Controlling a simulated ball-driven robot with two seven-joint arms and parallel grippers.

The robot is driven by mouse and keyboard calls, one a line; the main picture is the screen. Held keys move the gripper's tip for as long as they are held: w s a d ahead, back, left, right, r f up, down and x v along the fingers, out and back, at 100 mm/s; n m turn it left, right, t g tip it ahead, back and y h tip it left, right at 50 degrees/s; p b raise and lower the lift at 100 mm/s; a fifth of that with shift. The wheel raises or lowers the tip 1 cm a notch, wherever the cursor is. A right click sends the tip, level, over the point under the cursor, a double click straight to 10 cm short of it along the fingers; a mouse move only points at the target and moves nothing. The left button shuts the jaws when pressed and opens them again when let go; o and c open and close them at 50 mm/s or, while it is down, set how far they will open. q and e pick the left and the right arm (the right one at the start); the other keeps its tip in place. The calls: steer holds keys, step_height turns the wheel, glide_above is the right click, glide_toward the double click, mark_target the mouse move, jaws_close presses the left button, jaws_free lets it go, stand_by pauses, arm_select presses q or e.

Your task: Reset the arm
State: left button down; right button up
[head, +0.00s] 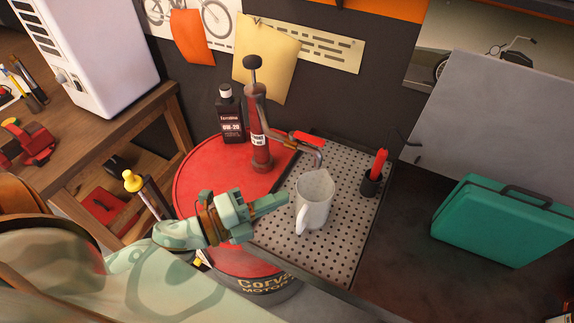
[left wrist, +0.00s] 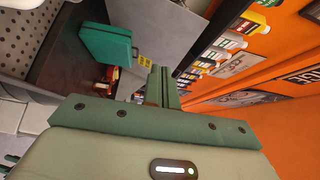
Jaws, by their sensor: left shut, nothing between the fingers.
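My left arm comes in from the lower left in the head view. My left gripper (head: 284,199) is shut and empty, with its fingertips just left of a white mug (head: 315,199). I cannot tell whether the fingertips touch the mug. My right gripper is not in view.
A red drum (head: 200,180) carries a red hand pump (head: 260,130) and a dark bottle (head: 231,115), close behind my left gripper.

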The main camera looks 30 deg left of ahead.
arm_select(q)
steer(key=w+a+f+n+y, duration=0.2)
steer(key=w+a+n+y, duration=0.1)
steer(key=a+n+y, duration=0.7)
steer(key=s+a+f+n+g+y, duration=0.1)
steer(key=s+f+n+g+y, duration=0.35)
steer(key=s+n+g, duration=0.3)
steer(key=s+d+f+g+h+b, duration=0.15)
steer(key=f+b, duration=0.25)
steer(key=f, duration=1)
steer(key=s+d+f+n+g+b, duration=0.15)
steer(key=f+b, duration=0.25)
steer(key=f, duration=1)
steer(key=s+d+f+h+b, duration=0.1)
steer(key=s+d+f+b, duration=0.3)
steer(key=f, duration=1)
steer(key=s+a+f+n+g+h+b, duration=0.1)
steer(key=s+a+f+n+g+b, duration=0.1)
steer(key=s+f+b, duration=0.7)
steer(key=s+f+g, duration=0.1)
steer(key=s+f, duration=0.7)
steer(key=f, duration=0.5)
steer(key=shift+s+a+b, duration=0.3)
steer(key=shift+a, duration=0.1)
